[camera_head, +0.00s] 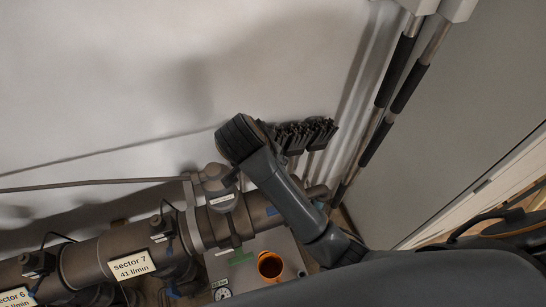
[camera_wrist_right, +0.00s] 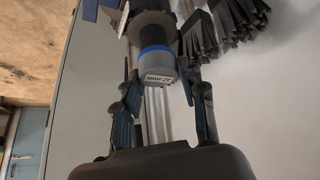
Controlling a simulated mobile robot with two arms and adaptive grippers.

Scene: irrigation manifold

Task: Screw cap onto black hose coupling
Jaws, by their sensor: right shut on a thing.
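In the right wrist view, my right gripper (camera_wrist_right: 160,85) is shut on a short grey piece (camera_wrist_right: 157,68) with a blue band and a printed label, which looks like the cap. A dark cylindrical part with a broad brownish disc (camera_wrist_right: 152,22) lies directly beyond it. I cannot tell whether this is the black hose coupling or whether threads are engaged. In the head view, a dark grey arm link with a ribbed round end stands in front of the manifold's right end, and the right fingertips are hidden. My left gripper is not in view.
The dark manifold pipe (camera_head: 90,262) runs along the lower left, with a "sector 7" label (camera_head: 132,265). Black brushes (camera_head: 300,136) are near the wall. Poles with black grips (camera_head: 400,75) stand right.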

